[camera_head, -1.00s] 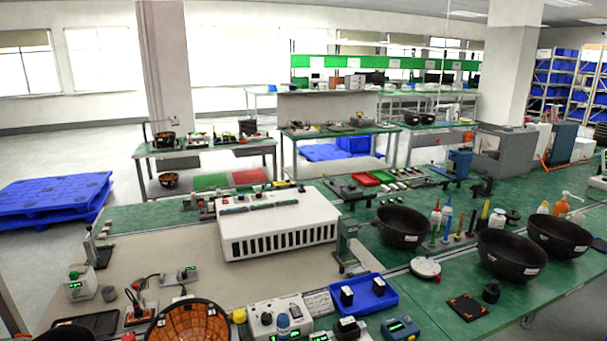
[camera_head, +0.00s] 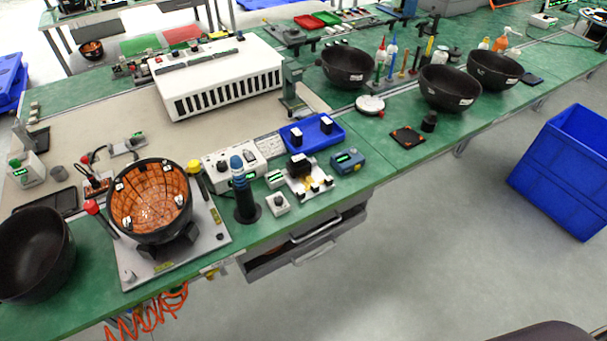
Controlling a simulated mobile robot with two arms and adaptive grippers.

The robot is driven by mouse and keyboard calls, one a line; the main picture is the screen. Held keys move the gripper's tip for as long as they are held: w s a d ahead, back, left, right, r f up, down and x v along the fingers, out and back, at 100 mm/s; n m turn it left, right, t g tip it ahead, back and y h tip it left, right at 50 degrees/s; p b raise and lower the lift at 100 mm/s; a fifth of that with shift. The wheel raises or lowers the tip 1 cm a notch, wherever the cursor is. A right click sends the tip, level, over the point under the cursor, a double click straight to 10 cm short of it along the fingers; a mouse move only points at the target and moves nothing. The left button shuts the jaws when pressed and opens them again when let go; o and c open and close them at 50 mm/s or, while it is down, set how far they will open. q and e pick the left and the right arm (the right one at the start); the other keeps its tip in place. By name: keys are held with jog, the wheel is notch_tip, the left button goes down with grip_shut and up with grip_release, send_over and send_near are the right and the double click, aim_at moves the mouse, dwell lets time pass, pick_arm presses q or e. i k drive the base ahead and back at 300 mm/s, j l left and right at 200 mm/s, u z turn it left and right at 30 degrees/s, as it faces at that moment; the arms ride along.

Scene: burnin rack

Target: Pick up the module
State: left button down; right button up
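Two small black-and-white modules stand in a blue tray (camera_head: 312,139) near the front edge of the green bench: a left module (camera_head: 297,138) and a right module (camera_head: 326,124). Another dark block (camera_head: 299,166) sits on a small white fixture (camera_head: 314,184) just in front of the tray; I cannot tell whether it is also a module. A white slotted box (camera_head: 222,85) stands behind the tray to the left. Neither of my grippers is in view.
A bowl with an orange lining (camera_head: 148,205) and a black bowl (camera_head: 35,255) are at the front left. A dark post (camera_head: 243,195) and a blue meter (camera_head: 347,161) flank the fixture. Several black bowls stand right. A blue crate (camera_head: 565,175) is on the otherwise open floor.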

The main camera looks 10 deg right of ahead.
aim_at(298, 161)
jog(key=i+l, duration=0.15)
jog(key=l, duration=0.15)
jog(key=i+l, duration=0.1)
jog(key=l, duration=0.2)
jog(key=i+l, duration=0.15)
jog(key=l, duration=0.15)
jog(key=i+l, duration=0.15)
jog(key=l, duration=0.15)
jog(key=u, duration=0.05)
